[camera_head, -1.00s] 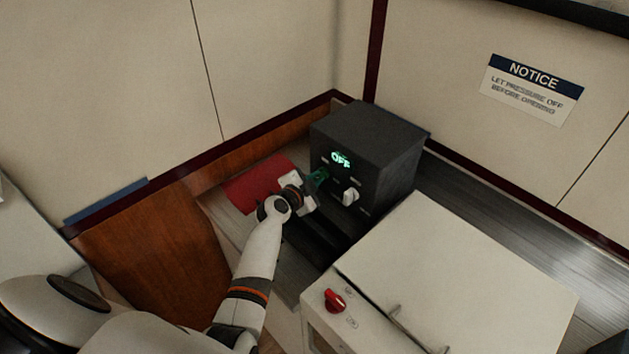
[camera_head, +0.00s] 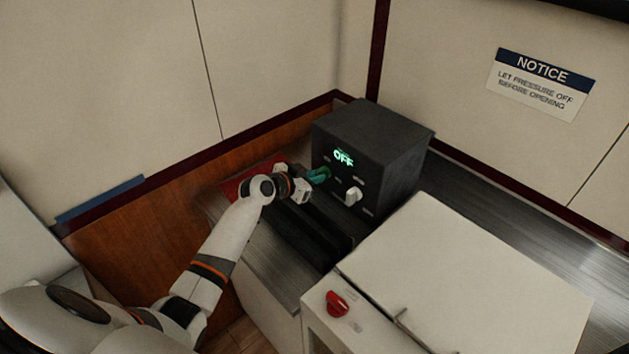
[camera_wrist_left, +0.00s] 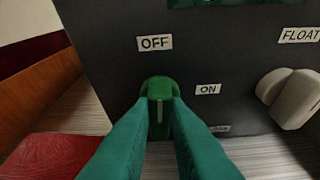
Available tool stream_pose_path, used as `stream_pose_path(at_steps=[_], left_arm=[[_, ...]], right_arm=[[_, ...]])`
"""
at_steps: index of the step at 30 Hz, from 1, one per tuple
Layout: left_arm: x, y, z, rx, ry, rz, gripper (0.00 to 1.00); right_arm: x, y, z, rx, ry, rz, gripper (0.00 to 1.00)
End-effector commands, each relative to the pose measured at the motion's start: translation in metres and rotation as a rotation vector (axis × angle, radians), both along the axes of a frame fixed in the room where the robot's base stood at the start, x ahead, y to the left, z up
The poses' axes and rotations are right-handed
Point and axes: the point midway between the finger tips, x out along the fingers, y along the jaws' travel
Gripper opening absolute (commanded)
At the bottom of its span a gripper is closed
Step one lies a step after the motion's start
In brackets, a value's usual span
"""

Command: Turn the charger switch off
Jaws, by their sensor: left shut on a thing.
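The charger is a dark grey box (camera_head: 385,135) in the corner, and its lit green display (camera_head: 344,158) reads OFF. In the left wrist view its green switch knob (camera_wrist_left: 160,88) has a pale pointer line standing upright, toward the OFF label (camera_wrist_left: 155,43). The ON label (camera_wrist_left: 208,89) is to the knob's right. My left gripper (camera_head: 324,174) is at the box's front, its teal fingers on either side of the knob, shut on it. The fingers hide the knob's lower sides. My right gripper is not in view.
A pale lever knob (camera_head: 353,197) by a FLOAT label (camera_wrist_left: 300,35) is to the right on the same panel. A red pad (camera_head: 236,188) lies left of the box. A white cabinet (camera_head: 480,270) with a red knob (camera_head: 337,304) stands in front.

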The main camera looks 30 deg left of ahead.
Motion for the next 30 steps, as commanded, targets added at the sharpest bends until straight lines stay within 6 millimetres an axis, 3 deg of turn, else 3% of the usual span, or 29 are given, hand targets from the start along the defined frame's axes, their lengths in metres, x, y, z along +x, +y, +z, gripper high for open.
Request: stream_pose_path(at_steps=[23, 24, 27, 30], left_arm=[[0.0006, 0.0007, 0.0005, -0.095, 0.032, 0.0, 0.0], [0.0006, 0.0007, 0.0005, -0.094, 0.032, 0.0, 0.21], [0.0006, 0.0007, 0.0005, -0.094, 0.032, 0.0, 0.36], [0.0006, 0.0008, 0.0004, -0.093, 0.031, 0.001, 0.36]], right_arm=[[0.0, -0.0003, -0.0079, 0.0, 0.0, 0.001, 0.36], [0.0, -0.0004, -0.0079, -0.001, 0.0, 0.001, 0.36], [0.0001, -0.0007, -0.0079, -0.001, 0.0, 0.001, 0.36], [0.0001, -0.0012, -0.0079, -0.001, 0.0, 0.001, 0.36]])
